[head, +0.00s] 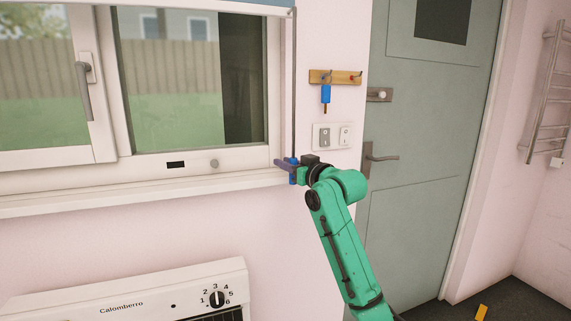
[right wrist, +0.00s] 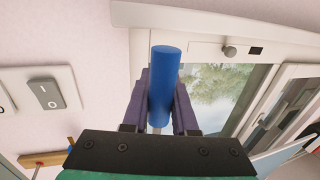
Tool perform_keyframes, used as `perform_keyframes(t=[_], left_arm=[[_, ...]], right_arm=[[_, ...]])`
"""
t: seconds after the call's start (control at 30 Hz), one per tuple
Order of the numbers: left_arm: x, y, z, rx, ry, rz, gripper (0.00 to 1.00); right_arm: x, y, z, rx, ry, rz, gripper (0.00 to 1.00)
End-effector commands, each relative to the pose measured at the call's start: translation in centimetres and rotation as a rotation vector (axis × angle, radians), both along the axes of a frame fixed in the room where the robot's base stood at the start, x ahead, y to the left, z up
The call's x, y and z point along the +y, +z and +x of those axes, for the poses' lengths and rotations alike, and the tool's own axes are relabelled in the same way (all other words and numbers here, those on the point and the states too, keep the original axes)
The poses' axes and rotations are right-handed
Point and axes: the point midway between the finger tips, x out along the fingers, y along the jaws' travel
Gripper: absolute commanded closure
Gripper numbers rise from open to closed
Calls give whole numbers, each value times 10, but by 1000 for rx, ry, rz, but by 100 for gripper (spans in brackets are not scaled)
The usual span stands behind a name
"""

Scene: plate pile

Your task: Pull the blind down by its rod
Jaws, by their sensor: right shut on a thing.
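The blind (head: 250,4) shows as a blue strip along the top edge of the head view, above the window; most of it is out of frame. Its thin grey rod (head: 294,90) hangs straight down at the window's right side and ends in a blue handle (head: 293,178). My right gripper (head: 285,163) is shut on the blue handle, just above the sill's right end. In the right wrist view, the blue handle (right wrist: 164,78) lies between the two purple fingers (right wrist: 160,105), with its end sticking out past them. My left gripper is not in view.
The window sill (head: 150,194) runs close to my right gripper. A light switch (head: 333,136) and a wooden hook rail (head: 335,77) with a blue-handled item are on the wall nearby. A green door (head: 425,130) stands to the right. A white appliance (head: 150,293) is below the window.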

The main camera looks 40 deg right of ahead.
Motion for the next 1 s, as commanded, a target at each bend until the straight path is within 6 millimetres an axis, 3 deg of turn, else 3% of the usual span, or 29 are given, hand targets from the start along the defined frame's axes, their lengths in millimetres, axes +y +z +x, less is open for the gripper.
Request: perform_keyframes(t=[0.03,0.1,0.4,0.53,1.0], left_arm=[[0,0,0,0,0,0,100],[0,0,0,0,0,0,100],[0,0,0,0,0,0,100],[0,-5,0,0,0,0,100],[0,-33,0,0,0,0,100]], right_arm=[[0,1,0,0,-1,0,62],[0,1,0,0,-1,0,44],[0,0,-1,-1,-1,-1,44],[0,-1,-12,-3,-1,-1,44],[9,-1,-127,-3,-2,-3,44]])
